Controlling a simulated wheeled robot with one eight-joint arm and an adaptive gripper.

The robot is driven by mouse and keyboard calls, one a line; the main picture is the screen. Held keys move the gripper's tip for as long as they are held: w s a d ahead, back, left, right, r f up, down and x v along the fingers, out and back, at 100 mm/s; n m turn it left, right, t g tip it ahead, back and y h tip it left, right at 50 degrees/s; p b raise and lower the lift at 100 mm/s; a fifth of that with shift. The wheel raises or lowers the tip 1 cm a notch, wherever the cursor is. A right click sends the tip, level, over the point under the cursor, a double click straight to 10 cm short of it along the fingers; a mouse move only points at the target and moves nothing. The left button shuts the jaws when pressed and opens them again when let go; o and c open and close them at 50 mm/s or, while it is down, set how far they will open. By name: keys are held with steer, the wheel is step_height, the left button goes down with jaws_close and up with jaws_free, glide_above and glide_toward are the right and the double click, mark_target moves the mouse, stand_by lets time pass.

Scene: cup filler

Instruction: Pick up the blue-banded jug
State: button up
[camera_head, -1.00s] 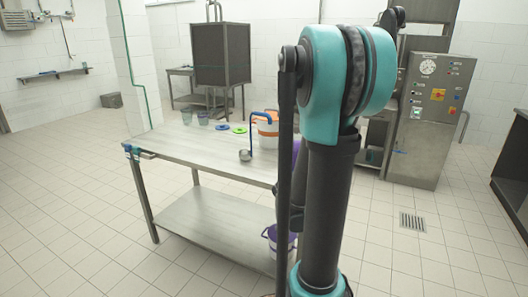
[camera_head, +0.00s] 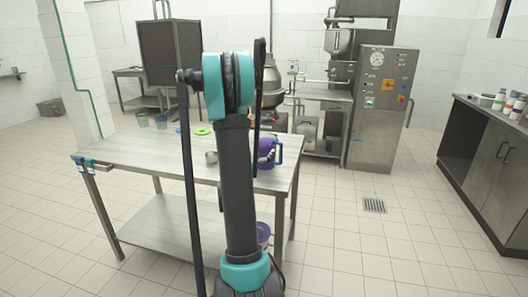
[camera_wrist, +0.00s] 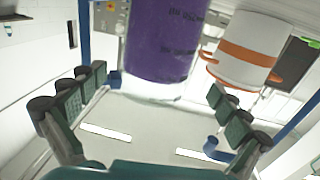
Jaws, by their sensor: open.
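A jug with a purple body and a blue handle (camera_head: 277,153) stands on the steel table (camera_head: 150,150), right of my arm. No blue band can be made out on it. In the wrist view a large purple cylinder (camera_wrist: 165,40) with dark lettering and a pale, see-through end, apparently this jug, fills the upper middle. My gripper (camera_wrist: 156,84) is open, its two padded fingers at left and right of the picture, with the cylinder between and beyond them. I cannot tell whether they touch it. In the head view my arm hides the gripper.
A white bucket with orange bands (camera_wrist: 243,50) is close to the right finger in the wrist view. A metal ladle (camera_head: 211,157), a green ring (camera_head: 202,132) and clear cups (camera_head: 143,120) are on the table. A purple-topped bucket (camera_head: 263,233) is low beside my arm.

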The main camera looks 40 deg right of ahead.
steer(key=x, duration=1)
steer(key=shift+d+r, duration=0.25)
steer(key=shift+d, duration=0.05)
steer(key=shift+s, duration=0.1)
steer(key=c, duration=1.7)
steer(key=shift+r, duration=0.1)
steer(key=shift+c, duration=0.3)
